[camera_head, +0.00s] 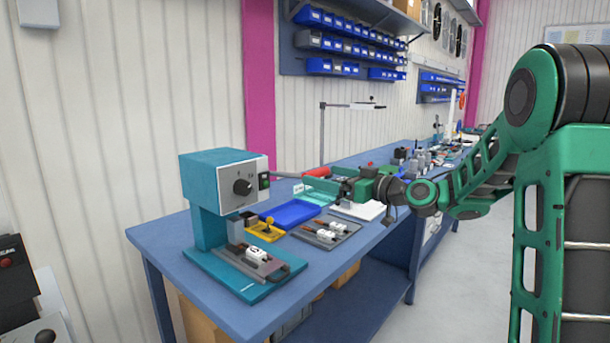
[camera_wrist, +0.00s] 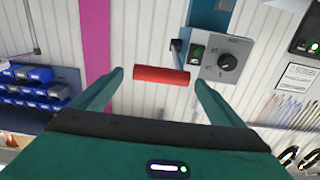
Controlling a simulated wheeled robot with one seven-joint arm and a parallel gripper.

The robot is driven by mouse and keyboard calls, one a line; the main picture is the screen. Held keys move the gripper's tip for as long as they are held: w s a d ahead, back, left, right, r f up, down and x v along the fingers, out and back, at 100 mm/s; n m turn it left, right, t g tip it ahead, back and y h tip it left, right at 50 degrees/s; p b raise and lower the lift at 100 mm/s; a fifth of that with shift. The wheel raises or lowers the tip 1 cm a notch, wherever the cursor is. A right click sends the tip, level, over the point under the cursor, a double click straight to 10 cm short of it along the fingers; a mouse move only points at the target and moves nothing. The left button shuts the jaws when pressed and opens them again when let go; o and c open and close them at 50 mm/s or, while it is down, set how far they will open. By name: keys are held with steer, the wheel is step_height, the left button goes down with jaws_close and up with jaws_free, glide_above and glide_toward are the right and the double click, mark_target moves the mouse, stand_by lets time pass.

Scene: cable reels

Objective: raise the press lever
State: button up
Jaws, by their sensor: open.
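The teal press (camera_head: 213,172) stands at the near left end of the blue bench, with a black knob and a green switch on its grey front panel. Its lever runs out to the right and ends in a red handle (camera_head: 316,172). My gripper (camera_head: 306,184) is at the handle, with its green fingers pointing toward the press. In the wrist view, my gripper (camera_wrist: 158,80) is open, and the red handle (camera_wrist: 161,76) lies crosswise between the fingertips. Gaps show at both ends of the handle, the right one smaller. How deep it sits between the fingers is unclear.
Below my gripper, the bench (camera_head: 170,236) holds a blue tray (camera_head: 290,214), a grey fixture with white parts (camera_head: 325,232), and a yellow fixture (camera_head: 265,231). A lamp stand (camera_head: 322,135) rises behind. Blue bins (camera_head: 345,45) hang on the wall. The floor in front is clear.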

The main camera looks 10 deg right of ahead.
steer(key=x, duration=0.8)
steer(key=shift+a, duration=0.1)
steer(key=shift+c, duration=0.7)
